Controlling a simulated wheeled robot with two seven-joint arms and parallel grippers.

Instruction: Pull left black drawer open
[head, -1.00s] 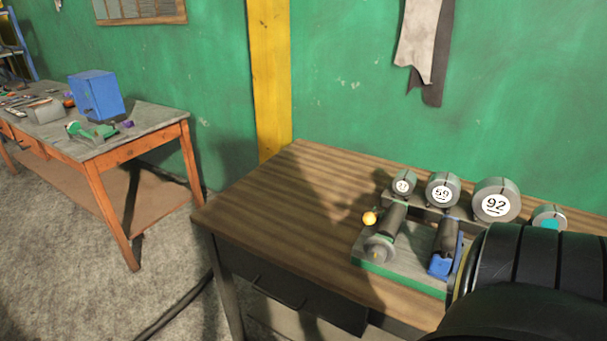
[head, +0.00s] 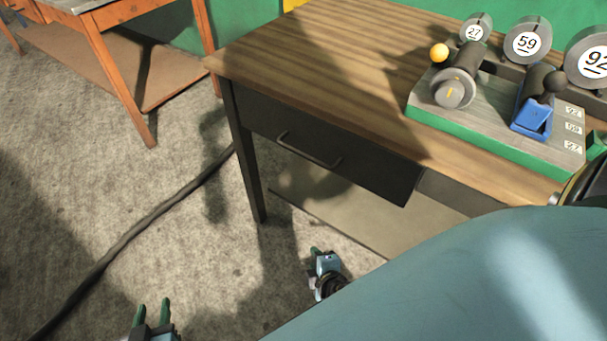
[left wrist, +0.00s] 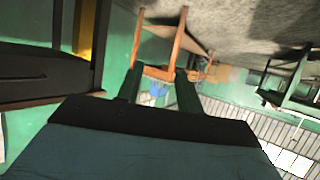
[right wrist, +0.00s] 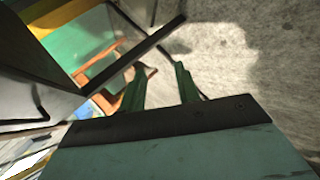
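The left black drawer (head: 370,172) sits under the front of the wooden-topped table in the head view and looks shut. Its bar handle (head: 308,153) runs across its front. My left gripper (head: 152,306) is at the bottom edge of the head view, low and to the left of the drawer, apart from it. In the left wrist view its green fingers (left wrist: 158,88) are spread with nothing between them. My right gripper (head: 321,256) is below the drawer in the head view, not visibly touching it. The right wrist view shows its fingers (right wrist: 159,85) apart and empty.
The table top (head: 330,60) carries a green-edged board (head: 490,140) with numbered weights and a yellow ball (head: 439,52). A dark table leg (head: 247,165) stands left of the drawer. A cable (head: 140,240) lies on the floor. An orange-legged table (head: 120,80) is behind left.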

